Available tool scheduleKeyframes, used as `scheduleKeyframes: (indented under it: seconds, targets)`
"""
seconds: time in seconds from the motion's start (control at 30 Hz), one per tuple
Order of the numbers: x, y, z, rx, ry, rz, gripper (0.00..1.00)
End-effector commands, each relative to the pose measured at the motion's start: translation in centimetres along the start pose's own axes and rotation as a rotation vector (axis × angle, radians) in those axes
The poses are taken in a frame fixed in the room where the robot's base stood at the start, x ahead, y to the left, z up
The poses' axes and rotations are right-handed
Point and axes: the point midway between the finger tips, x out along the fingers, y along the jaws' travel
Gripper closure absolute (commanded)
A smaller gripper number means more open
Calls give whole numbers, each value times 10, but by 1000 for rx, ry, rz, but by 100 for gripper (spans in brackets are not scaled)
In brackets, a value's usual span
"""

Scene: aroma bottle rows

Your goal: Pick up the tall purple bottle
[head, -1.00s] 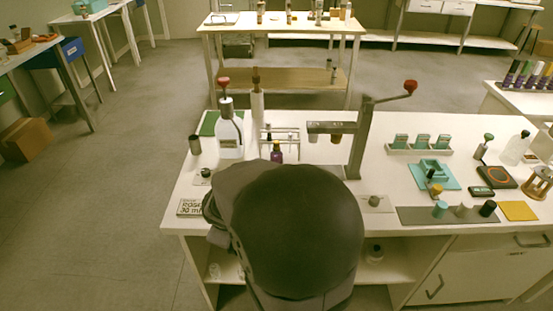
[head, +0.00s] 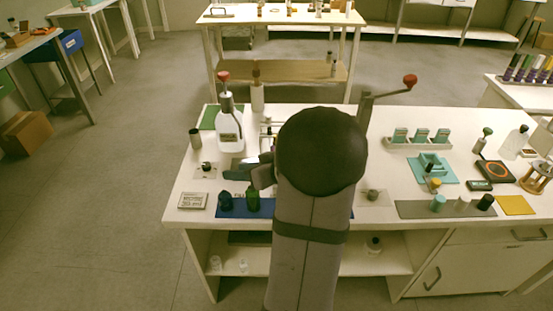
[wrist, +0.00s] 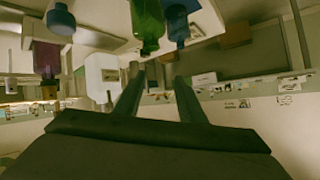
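A purple bottle (wrist: 46,58) shows at the left of the wrist view, which looks upside down. In the head view now, my arm hides the bottle. My gripper (wrist: 158,78) is open, its two dark fingers apart with nothing between them. In the head view, my gripper (head: 238,172) is over the left part of the bench, behind the blue mat. The purple bottle lies well to the left of the fingers in the wrist view, not touching them.
A green bottle (head: 253,199) and a dark blue bottle (head: 225,201) stand on the blue mat (head: 240,212). A label block (head: 193,201) lies at left. A grey crank stand (head: 365,105) rises at right.

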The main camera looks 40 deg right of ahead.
Motion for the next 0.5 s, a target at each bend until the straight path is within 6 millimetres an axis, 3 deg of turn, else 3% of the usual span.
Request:
scheduleKeyframes:
  seconds: [0.13, 0.3, 0.5]
  targets:
    - [-15, 33, -14, 197, 147, 6, 64]
    - [-20, 65, -26, 168, 241, 117, 64]
    - [-26, 104, -26, 74, 275, 297, 64]
